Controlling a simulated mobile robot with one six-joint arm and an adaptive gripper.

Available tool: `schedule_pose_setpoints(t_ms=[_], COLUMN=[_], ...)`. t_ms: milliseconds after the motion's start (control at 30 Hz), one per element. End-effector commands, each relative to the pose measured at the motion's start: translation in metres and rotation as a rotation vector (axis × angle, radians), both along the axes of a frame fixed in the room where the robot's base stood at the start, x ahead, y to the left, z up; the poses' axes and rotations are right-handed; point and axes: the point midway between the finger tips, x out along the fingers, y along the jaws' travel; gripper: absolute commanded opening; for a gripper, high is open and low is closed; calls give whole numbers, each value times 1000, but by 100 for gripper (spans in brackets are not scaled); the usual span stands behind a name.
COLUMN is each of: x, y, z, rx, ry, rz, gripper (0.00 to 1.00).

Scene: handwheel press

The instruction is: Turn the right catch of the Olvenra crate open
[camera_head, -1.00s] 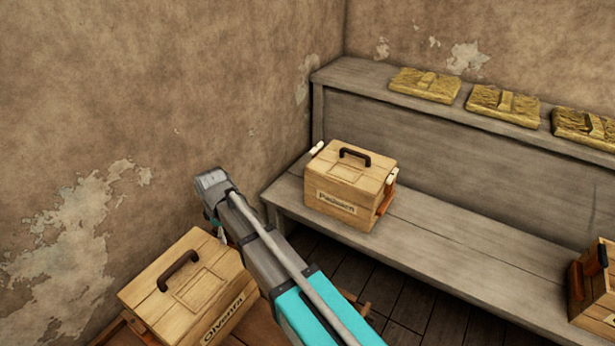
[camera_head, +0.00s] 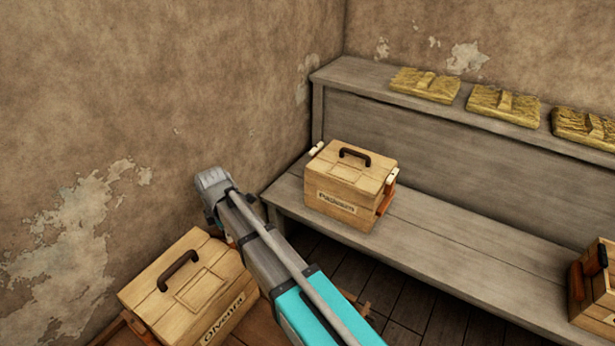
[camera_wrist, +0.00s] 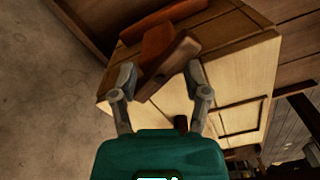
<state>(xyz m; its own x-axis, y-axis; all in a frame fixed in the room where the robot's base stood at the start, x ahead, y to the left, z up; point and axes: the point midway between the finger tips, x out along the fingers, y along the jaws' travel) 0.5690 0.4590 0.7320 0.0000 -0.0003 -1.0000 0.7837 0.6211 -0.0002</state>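The Olvenra crate (camera_head: 190,290) is a pale wooden box with a dark lid handle (camera_head: 178,271) and a name label, at the lower left in the head view. The wrist view shows its planks close up (camera_wrist: 235,75). A brown wooden bar (camera_wrist: 170,68), seemingly the right catch, lies at a slant beside an orange-brown piece (camera_wrist: 156,44) at the crate's end. My gripper (camera_wrist: 160,75) is open, one finger on each side of the bar. I cannot tell whether either finger touches it. In the head view my arm hides most of the gripper and the catch.
A second labelled crate (camera_head: 345,190) with cream catches stands on the grey bench (camera_head: 450,245). Another crate (camera_head: 592,285) sits at the right edge. Several golden slabs (camera_head: 503,103) lie on the upper shelf. The plaster wall (camera_head: 120,110) is close behind my gripper.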

Motion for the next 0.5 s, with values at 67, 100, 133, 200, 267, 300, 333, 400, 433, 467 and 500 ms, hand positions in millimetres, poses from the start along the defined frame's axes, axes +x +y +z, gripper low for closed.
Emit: schedule_pose_setpoints(t_ms=[67,100,133,200,267,300,333,400,433,467,500], x=[0,1,1,1,1,1,1,1,1,1,1], y=[0,0,0,1,1,1,1,1,1,1,1], z=[0,0,0,0,0,0,0,0,0,0,0], rx=[0,0,0,0,0,0,0,0,0,0,0], ry=[0,0,0,0,0,0,0,0,0,0,0], rz=[50,77,97,144,183,210,231,277,298,317,344], gripper=[60,60,60,60,60,60,60,60,60,60,60])
